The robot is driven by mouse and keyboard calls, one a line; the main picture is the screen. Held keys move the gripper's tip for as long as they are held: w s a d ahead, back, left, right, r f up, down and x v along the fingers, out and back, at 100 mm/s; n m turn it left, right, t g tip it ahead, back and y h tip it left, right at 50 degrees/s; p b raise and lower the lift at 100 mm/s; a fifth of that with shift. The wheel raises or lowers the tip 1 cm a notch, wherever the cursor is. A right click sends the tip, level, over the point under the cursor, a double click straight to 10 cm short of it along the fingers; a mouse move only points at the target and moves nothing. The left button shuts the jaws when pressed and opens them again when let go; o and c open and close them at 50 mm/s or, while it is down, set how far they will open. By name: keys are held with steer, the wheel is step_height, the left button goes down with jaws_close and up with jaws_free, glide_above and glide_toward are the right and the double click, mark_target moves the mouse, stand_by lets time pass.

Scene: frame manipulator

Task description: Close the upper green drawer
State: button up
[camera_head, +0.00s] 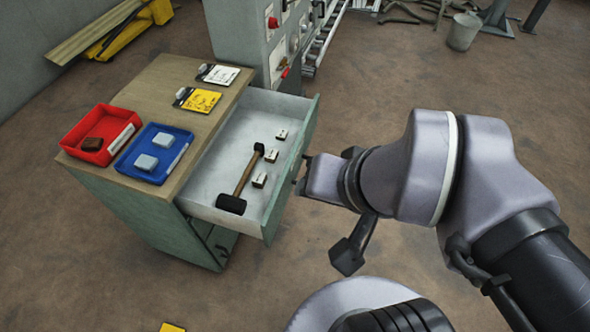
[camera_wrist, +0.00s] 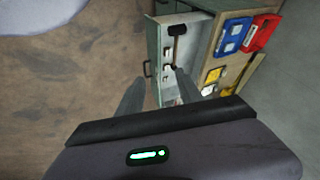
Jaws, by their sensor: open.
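The upper green drawer (camera_head: 235,160) is pulled out from the wooden-topped cabinet, with its green front panel (camera_head: 292,165) facing right. A mallet (camera_head: 241,182) and 3 small boxes lie inside it. My gripper (camera_head: 302,176) is beside the outer face of that panel; whether it touches cannot be told. In the wrist view my gripper (camera_wrist: 158,90) has its two fingers apart with nothing held between them. The drawer's front panel (camera_wrist: 153,45) and its dark handle (camera_wrist: 146,69) show there, near the fingertips.
On the cabinet top (camera_head: 150,95) are a red bin (camera_head: 75,140), a blue bin (camera_head: 130,172), and white and yellow cards. A grey control cabinet (camera_head: 237,35) stands behind the drawer. The brown floor in front of the drawer is mostly clear.

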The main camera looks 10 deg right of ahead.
steer(key=shift+s+d, duration=0.1)
steer(key=shift+d, duration=0.05)
